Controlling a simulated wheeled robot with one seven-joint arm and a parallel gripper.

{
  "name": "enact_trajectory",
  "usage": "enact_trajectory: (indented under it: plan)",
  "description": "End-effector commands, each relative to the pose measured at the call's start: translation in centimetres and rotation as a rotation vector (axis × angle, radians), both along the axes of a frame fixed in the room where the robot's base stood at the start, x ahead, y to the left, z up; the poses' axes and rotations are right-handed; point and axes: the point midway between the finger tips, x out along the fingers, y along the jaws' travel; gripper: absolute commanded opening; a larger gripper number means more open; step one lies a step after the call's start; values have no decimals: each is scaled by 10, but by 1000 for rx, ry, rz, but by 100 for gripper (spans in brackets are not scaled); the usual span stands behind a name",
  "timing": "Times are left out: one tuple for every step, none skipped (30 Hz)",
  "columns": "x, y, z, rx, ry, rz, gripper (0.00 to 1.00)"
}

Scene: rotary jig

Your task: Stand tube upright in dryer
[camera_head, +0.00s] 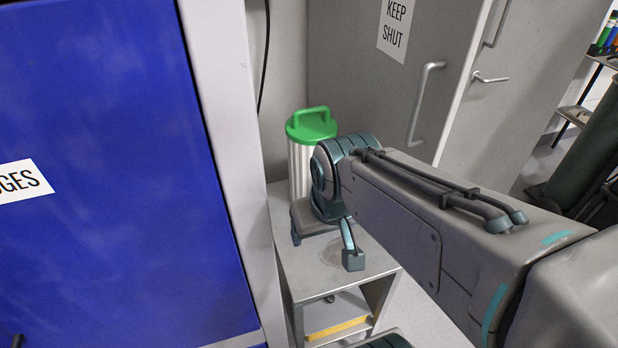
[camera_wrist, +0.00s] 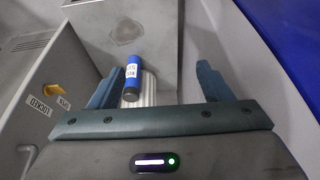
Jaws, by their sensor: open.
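A white ribbed surface (camera_wrist: 147,92) shows beside the tube. Which thing is the dryer is unclear.
The grey stand (camera_head: 355,268) has an open shelf with a yellow item (camera_head: 338,328). A large blue panel (camera_head: 110,180) is close on the left. A grey cabinet marked KEEP SHUT (camera_head: 360,85) rises behind. Bare stand top shows near the fingers.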

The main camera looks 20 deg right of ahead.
Motion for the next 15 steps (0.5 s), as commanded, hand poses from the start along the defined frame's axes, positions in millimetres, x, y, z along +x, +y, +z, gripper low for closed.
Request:
enact_trajectory:
  plan:
    - [10,-4,-8,3,-16,-14,72]
    - [17,-7,-12,5,-33,-22,72]
    - [29,-13,-18,7,-59,-37,72]
    - [38,-17,-23,6,-83,-47,72]
    - [48,-22,-29,6,-107,-61,72]
    - [61,-28,-37,5,-142,-78,72]
    - [71,-34,-42,4,-168,-91,72]
    - [80,-39,-48,1,-194,-103,72]
    - [92,-46,-55,-3,-229,-118,72]
    - [99,-51,-60,-6,-254,-129,72]
    - [107,-56,-64,-10,-278,-138,72]
    - [115,-63,-70,-16,-309,-150,72]
    - [121,-67,-73,-21,-332,-159,72]
    - [126,-72,-77,-24,-352,-167,72]
    - [132,-77,-80,-31,-376,-173,72]
